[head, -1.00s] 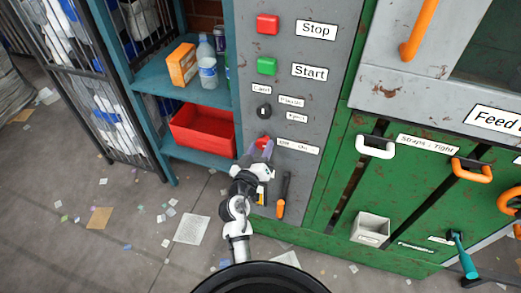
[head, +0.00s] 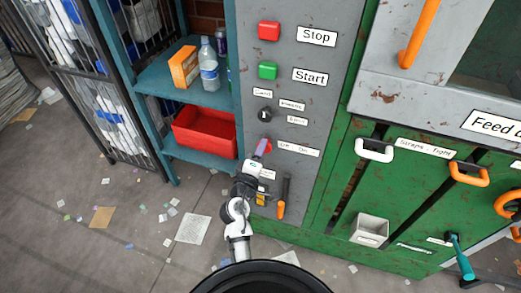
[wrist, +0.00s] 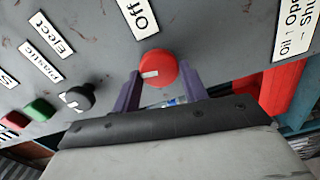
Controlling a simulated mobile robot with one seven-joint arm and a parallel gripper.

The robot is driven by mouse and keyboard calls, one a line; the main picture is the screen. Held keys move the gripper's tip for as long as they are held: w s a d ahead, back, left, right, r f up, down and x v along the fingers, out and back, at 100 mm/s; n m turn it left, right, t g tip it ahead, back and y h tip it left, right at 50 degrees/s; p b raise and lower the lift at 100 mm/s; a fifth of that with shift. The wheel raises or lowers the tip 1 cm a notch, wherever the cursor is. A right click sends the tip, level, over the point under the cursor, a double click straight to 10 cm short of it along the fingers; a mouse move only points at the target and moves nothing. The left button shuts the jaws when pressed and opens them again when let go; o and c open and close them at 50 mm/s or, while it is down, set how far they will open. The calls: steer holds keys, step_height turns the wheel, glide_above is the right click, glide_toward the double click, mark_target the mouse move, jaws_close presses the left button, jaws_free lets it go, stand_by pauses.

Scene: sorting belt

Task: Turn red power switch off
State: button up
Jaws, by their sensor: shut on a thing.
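The red power switch (wrist: 158,68) is a round red knob with a pale mark, on the grey panel beside the "Off" label (wrist: 138,16). In the head view only a little of its red (head: 267,143) shows past my fingers. My gripper (wrist: 160,84) has one purple finger on each side of the knob and is shut on it. In the head view my gripper (head: 261,148) reaches up to the panel, its fingers seen nearly edge-on. The contact between fingertips and knob is partly hidden there.
Above the switch are a black selector knob (head: 264,114), a green Start button (head: 267,71) and a red Stop button (head: 269,31). An orange-handled lever (head: 281,208) is close below right. A shelf with a red bin (head: 204,132) stands left.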

steer(key=shift+n, duration=0.8)
steer(key=o, duration=0.9)
steer(key=shift+o, duration=0.2)
steer(key=shift+s+f, duration=0.1)
